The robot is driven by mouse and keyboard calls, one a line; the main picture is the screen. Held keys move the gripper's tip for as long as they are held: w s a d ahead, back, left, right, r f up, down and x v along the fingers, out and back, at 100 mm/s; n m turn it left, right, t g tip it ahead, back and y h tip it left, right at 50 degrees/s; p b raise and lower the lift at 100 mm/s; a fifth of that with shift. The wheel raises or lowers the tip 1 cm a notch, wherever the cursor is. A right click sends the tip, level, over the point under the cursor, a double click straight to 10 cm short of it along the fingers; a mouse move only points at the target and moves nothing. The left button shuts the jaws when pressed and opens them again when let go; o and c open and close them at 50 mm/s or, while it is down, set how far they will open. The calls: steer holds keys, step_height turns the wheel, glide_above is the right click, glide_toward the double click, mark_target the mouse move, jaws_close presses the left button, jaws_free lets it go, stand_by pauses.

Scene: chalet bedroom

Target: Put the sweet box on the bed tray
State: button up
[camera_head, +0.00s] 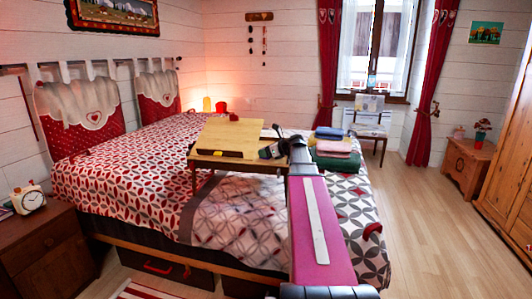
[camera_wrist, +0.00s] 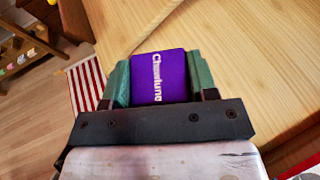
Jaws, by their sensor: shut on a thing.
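The sweet box (camera_wrist: 172,80) is purple with white lettering and sits between the two green fingers of my gripper (camera_wrist: 160,76) in the wrist view. My gripper (camera_head: 270,151) is shut on it. In the head view the gripper is at the right edge of the bed tray (camera_head: 225,135), and I cannot make out the box there. The bed tray is a light wooden table with short legs standing on the bed. Its wooden top (camera_wrist: 255,50) fills the right of the wrist view, under the box. Whether the box touches the top, I cannot tell.
A small red object (camera_head: 233,117) stands at the tray's back edge. Folded cloths (camera_head: 334,148) are stacked on the bed (camera_head: 125,165), right of my gripper. A nightstand (camera_head: 45,245) with a clock (camera_head: 29,199) is at the left. The wooden floor (camera_head: 430,230) at right is clear.

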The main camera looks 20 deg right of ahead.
steer(key=o, duration=0.9)
steer(key=shift+s+r, duration=0.1)
steer(key=v, duration=1.1)
steer(key=shift+s+d+r, duration=0.1)
steer(key=shift+s+d, duration=0.15)
steer(key=shift+s, duration=0.05)
steer(key=shift+s+d, duration=0.1)
